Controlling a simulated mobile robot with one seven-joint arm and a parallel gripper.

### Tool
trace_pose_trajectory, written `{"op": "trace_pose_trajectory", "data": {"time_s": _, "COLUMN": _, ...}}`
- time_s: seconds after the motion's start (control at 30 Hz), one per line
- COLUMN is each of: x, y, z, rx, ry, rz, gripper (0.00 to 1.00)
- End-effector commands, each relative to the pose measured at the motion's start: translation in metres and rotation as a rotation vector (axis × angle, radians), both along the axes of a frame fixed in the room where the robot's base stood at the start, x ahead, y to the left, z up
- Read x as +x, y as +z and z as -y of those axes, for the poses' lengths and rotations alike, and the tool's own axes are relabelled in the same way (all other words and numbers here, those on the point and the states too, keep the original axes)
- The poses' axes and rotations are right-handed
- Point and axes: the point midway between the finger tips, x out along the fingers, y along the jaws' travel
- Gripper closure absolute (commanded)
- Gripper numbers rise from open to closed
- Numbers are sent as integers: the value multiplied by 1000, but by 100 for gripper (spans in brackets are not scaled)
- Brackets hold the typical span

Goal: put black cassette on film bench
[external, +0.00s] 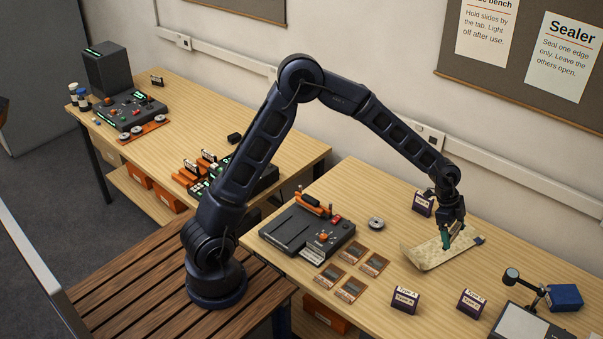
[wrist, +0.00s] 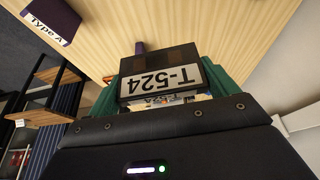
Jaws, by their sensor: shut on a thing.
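The black cassette (wrist: 163,56) shows in the wrist view with a white label reading T-524. It sits between the green fingers of my gripper (wrist: 170,78), which is shut on it. In the external view my gripper (external: 449,240) points down over a pale beige tray-like piece (external: 424,257) on the right table. The cassette is too small or hidden to make out there. I cannot tell whether it touches anything below. No label in view names the film bench; the left table (external: 205,109) carries a dark device with reels (external: 130,113).
On the right table are a grey machine (external: 300,232), several brown cards (external: 374,264), small purple type boxes (external: 405,300), a metal reel (external: 376,223) and a lamp (external: 512,276). A gap separates the two tables. Orange holders (external: 188,177) stand at the left table's near edge.

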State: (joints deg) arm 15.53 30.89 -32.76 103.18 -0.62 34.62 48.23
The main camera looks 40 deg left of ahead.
Motion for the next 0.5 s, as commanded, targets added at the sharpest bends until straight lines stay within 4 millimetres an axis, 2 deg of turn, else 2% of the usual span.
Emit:
{"op": "trace_pose_trajectory", "data": {"time_s": 0.1, "x": -1, "y": -27, "z": 0, "rx": 2, "ry": -1, "rz": -4, "gripper": 40}}
{"op": "trace_pose_trajectory", "data": {"time_s": 0.5, "x": -1, "y": -112, "z": 0, "rx": 1, "ry": 1, "rz": -3, "gripper": 40}}
